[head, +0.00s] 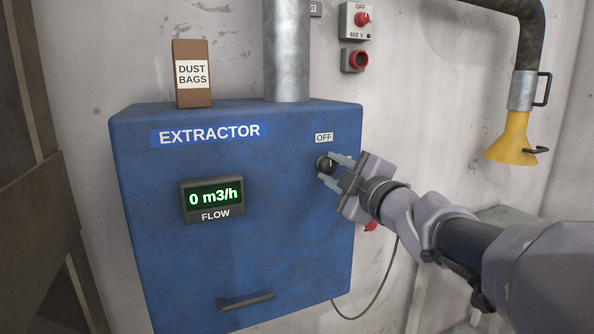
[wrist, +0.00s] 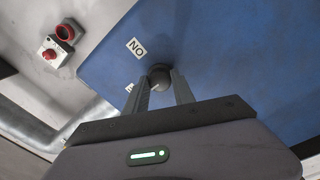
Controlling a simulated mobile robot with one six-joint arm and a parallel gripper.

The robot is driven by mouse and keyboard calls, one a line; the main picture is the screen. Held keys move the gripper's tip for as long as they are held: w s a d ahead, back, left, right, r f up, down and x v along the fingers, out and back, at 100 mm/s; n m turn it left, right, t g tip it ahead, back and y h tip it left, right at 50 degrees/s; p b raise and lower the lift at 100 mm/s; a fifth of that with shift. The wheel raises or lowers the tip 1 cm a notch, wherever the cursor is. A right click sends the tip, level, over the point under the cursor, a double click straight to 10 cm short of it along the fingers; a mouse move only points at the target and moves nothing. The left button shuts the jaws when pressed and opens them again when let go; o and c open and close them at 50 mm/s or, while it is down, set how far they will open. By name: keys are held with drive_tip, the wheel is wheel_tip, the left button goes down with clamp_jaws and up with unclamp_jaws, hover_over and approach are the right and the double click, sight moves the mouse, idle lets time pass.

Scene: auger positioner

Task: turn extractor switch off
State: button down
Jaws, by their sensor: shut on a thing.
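The extractor is a blue box (head: 270,235) on the wall. Its switch is a round black knob (head: 321,162) near the box's upper right, with an OFF label (head: 324,137) above it. My gripper (head: 328,167) reaches in from the right and is shut on the knob, one finger on each side. In the wrist view the knob (wrist: 160,72) sits between the fingertips (wrist: 161,82). An ON label (wrist: 136,48) shows upside down beside it, and another label is mostly hidden by a finger. The knob's pointing direction is not clear. The flow display (head: 214,197) reads 0 m3/h.
A dust bags box (head: 193,90) and a metal pipe (head: 286,50) stand on top of the extractor. A switch box with a red knob (head: 362,19) and a red socket (head: 355,60) are on the wall. A yellow hood (head: 513,138) hangs at the right.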

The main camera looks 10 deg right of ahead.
drive_tip(key=c, duration=1.1)
unclamp_jaws()
drive_tip(key=shift+o, duration=0.2)
drive_tip(key=p+v, duration=0.4)
drive_tip(key=v, duration=1.3)
drive_tip(key=shift+s, duration=0.2)
drive_tip(key=shift+d+f, duration=0.1)
drive_tip(key=shift+f, duration=0.05)
